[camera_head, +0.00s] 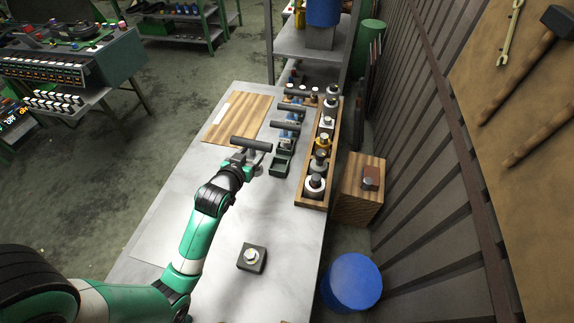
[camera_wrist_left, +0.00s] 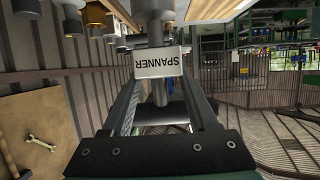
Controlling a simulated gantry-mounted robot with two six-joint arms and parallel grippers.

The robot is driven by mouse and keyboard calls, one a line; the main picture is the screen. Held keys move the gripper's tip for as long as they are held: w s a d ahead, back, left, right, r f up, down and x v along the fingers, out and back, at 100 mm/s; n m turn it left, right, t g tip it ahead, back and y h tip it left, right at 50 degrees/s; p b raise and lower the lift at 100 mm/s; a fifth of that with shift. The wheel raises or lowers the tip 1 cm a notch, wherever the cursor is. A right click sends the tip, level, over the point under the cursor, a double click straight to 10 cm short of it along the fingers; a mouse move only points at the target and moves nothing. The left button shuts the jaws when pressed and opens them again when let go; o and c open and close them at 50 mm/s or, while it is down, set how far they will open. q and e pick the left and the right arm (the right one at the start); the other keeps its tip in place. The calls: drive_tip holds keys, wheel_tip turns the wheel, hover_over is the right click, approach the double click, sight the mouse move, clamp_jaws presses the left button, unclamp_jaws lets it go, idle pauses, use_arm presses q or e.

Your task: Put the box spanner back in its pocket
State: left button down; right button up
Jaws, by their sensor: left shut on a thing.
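The box spanner has a dark T-bar handle (camera_head: 250,143) and a grey metal shaft. My left gripper (camera_head: 252,166) is shut on it and holds it upright over the bench. In the left wrist view the shaft (camera_wrist_left: 159,92) stands between the two fingers, with a white tag reading SPANNER (camera_wrist_left: 158,64). A dark green open-topped pocket (camera_head: 280,165) stands just right of the gripper, at the near end of a row of T-handled tools (camera_head: 285,126). The pocket looks empty from above. The spanner's lower end is hidden by the gripper. My right gripper is not in view.
A long wooden tray (camera_head: 305,198) with several metal fittings stands right of the row. A wooden board (camera_head: 228,125) lies behind and left of the gripper. A dark block with a metal nut (camera_head: 251,257) sits nearer. The bench's left side (camera_head: 170,195) is clear.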

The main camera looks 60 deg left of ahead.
use_arm(q)
drive_tip(key=shift+s+a+f, duration=0.1)
drive_tip(key=shift+s+a, duration=0.45)
drive_tip(key=shift+s, duration=0.35)
drive_tip(key=shift+a+g, duration=0.25)
drive_tip(key=shift+g, duration=0.05)
drive_tip(key=w+a+f+b, duration=0.4)
drive_tip(key=w+f+b, duration=0.6)
drive_tip(key=w+f, duration=0.3)
drive_tip(key=shift+w+a+b, duration=0.15)
drive_tip(key=shift+w+b, duration=0.1)
drive_tip(key=shift+b, duration=0.1)
drive_tip(key=c, duration=0.6)
unclamp_jaws()
drive_tip(key=shift+s+f, duration=0.1)
drive_tip(key=shift+f, duration=0.15)
drive_tip(key=o, duration=0.4)
drive_tip(key=shift+o, duration=0.2)
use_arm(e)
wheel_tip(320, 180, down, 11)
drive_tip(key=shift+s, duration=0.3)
